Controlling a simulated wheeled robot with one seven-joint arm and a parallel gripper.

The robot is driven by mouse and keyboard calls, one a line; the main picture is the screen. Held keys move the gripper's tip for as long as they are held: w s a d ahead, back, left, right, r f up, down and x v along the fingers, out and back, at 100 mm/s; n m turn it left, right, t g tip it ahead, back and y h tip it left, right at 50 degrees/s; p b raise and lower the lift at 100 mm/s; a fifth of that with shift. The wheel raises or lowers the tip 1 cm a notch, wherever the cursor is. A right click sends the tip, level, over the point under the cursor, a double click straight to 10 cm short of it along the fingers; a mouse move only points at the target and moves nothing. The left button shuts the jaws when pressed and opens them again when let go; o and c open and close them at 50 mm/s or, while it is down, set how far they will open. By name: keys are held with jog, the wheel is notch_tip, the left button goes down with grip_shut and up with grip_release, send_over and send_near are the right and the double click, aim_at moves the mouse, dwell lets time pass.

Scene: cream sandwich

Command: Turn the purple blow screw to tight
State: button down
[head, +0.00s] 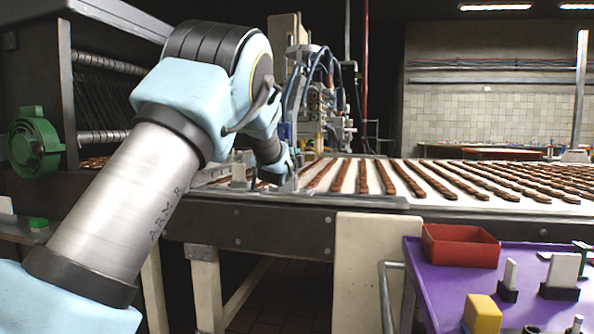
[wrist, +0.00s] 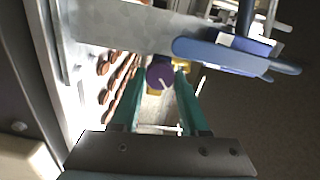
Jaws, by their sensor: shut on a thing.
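The purple blow screw (wrist: 159,78) is a round knob with a pale mark on its face, pointing to the lower right. It sits between the tips of the two teal fingers of my gripper (wrist: 160,74) in the wrist view. The gripper is shut on the knob. In the head view my arm reaches to the near left side of the machine, and the screw is hidden there behind the arm and machine parts.
A grey metal plate (wrist: 130,28) and a blue part (wrist: 222,54) lie close beyond the fingers. Rows of brown biscuits cover the conveyor (head: 347,180). A purple-topped cart (head: 440,285) with a red bin (head: 460,246) stands at the lower right.

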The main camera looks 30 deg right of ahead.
jog(key=shift+f+m+b, duration=0.2)
jog(key=shift+m+b, duration=3.6)
jog(key=shift+b, duration=0.2)
jog(key=shift+r+m, duration=0.1)
jog(key=shift+m, duration=0.2)
jog(key=shift+c, duration=2.1)
grip_release()
jog(key=b+v, duration=0.2)
jog(key=v, duration=0.8)
jog(key=shift+s+a, duration=0.3)
